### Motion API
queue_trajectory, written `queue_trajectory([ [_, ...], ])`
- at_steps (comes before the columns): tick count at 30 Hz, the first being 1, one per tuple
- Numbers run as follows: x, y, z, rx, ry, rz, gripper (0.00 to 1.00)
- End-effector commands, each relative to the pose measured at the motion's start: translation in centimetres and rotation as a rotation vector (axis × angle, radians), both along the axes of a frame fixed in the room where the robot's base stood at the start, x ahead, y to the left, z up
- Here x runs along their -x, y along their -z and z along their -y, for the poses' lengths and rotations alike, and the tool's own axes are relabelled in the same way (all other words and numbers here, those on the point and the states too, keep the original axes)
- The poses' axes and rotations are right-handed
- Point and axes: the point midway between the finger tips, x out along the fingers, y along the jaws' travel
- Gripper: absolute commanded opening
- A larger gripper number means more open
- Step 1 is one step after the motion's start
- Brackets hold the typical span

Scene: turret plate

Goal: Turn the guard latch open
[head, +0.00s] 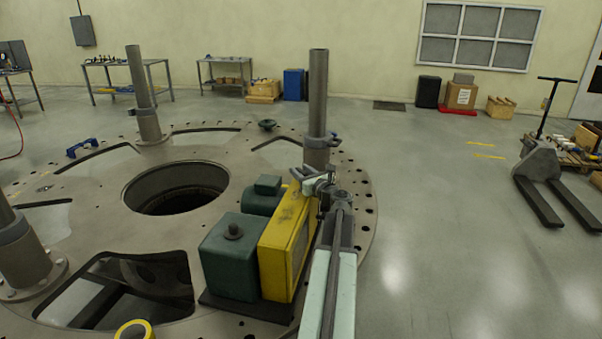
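A yellow guard (272,262) stands upright on the turret plate (95,190), beside a dark green gearbox (228,262) and a smaller green motor (262,196). My arm reaches forward from the bottom of the head view, along the guard's right side. My gripper (312,175) is at the guard's far upper corner, in front of a grey post. It is small and partly covered by my own wrist, so whether its fingers are open or shut does not show. I cannot make out the guard latch; it is too small or hidden behind my wrist.
Upright grey posts (318,95) rise from the plate, one just beyond my gripper. The plate has a round central hole (175,188) and large cut-outs. A yellow tape roll (133,330) lies near the front. A pallet jack (540,170) stands right. Floor between is clear.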

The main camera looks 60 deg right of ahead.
Motion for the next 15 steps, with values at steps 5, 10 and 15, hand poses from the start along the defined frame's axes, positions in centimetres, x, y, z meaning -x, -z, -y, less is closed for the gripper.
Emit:
queue_trajectory([
  [5, 0.13, 0.0, 0.0, 0.0, 0.001, 0.0, 0.21],
  [10, 0.18, 0.0, 0.03, 0.0, 0.002, 0.0, 0.0],
  [15, 0.37, 0.01, -0.08, 0.0, 0.011, 0.0, 0.0],
])
